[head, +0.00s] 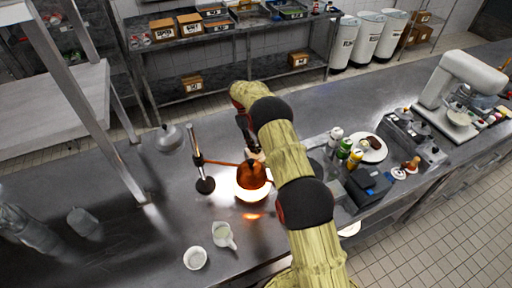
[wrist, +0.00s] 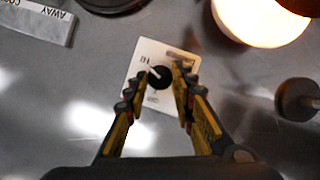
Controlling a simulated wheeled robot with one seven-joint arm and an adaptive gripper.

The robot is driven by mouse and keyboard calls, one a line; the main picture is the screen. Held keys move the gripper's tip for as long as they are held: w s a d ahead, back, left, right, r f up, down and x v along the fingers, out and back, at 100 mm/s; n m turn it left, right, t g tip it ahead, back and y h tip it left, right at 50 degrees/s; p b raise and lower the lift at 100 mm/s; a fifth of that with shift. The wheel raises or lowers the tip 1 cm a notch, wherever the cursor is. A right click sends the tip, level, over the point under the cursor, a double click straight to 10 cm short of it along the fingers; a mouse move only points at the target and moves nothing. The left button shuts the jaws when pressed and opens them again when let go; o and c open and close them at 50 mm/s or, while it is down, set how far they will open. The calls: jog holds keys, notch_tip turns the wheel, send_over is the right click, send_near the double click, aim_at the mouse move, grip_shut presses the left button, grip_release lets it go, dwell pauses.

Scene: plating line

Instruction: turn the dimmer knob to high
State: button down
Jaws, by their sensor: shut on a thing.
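The dimmer is a white plate (wrist: 146,103) with a round black knob (wrist: 160,79), seen in the wrist view. A white pointer line on the knob points up and left, toward the plate's HI marking; another marking near the bottom seems to read OFF. My gripper (wrist: 161,76) is over the plate, its two fingers on either side of the knob and shut on it. In the head view my arm hides the plate and knob. The copper heat lamp (head: 252,176) glows brightly on the counter; its lit underside (wrist: 262,18) shows in the wrist view.
The lamp's stand (head: 197,160) rises left of the shade. A white jug (head: 222,234) and a white bowl (head: 195,258) are in front. Bottles (head: 344,148) and a plate with food (head: 372,150) stand right of my arm. The counter's left middle is mostly bare.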

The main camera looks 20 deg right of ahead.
jog(key=shift+m, duration=0.5)
jog(key=shift+y, duration=0.3)
jog(key=c, duration=1.5)
grip_release()
jog(key=v, duration=1.2)
jog(key=shift+w, duration=0.15)
jog(key=shift+f, duration=0.1)
